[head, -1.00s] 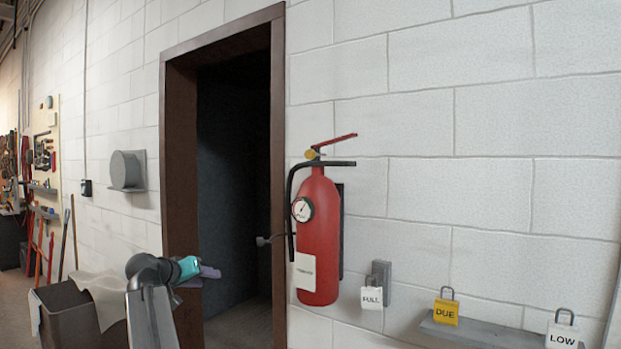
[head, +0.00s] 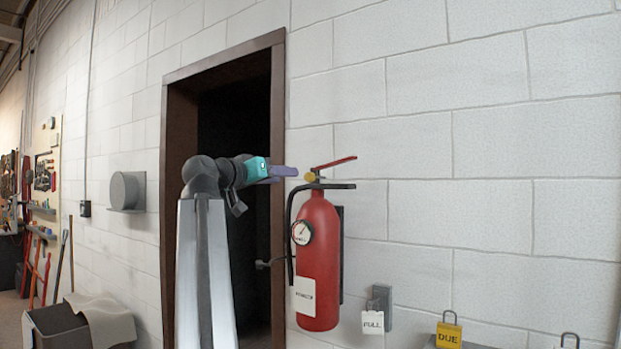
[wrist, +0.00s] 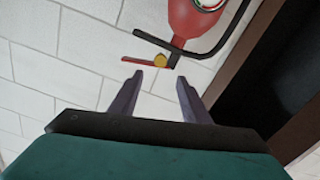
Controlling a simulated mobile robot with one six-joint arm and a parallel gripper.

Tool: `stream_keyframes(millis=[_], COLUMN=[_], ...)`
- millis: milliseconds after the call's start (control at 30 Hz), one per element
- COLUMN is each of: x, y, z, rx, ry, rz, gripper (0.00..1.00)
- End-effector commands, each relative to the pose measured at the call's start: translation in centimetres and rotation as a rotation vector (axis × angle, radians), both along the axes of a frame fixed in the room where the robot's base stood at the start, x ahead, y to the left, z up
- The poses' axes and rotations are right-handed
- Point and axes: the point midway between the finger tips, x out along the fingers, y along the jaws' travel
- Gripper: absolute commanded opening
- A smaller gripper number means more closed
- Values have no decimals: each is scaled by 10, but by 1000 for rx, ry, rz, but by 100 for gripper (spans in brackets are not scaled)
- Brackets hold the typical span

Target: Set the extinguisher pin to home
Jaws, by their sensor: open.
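The red extinguisher (head: 318,262) hangs upright on the white block wall, with a black hose on its left side and a round gauge (head: 302,232). Its red lever (head: 335,162) tilts up to the right above a black handle (head: 335,186). A yellow round piece, seemingly the pin (head: 310,177), sits at the valve; it also shows in the wrist view (wrist: 159,60). My gripper (head: 292,171) is at the valve's height, just left of it. In the wrist view my gripper (wrist: 155,80) is open and empty, its purple fingers apart, with the yellow piece beyond the tips.
A dark doorway (head: 235,120) with a brown frame lies behind my arm. A yellow DUE padlock (head: 449,334) is at lower right. The wall above is clear.

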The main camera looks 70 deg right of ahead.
Motion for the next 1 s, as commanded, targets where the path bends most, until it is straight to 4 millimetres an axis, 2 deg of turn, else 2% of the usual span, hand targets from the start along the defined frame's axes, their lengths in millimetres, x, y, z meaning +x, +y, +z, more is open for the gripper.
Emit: stream_keyframes(millis=[367,567,767,1000], x=[-1,-2,-8,-17], y=[0,-9,-29,-63], z=[1,2,2,3], rx=[-1,0,0,0], ry=[-1,0,0,0], rz=[-1,-1,-3,-2], gripper=[43,43,43,43])
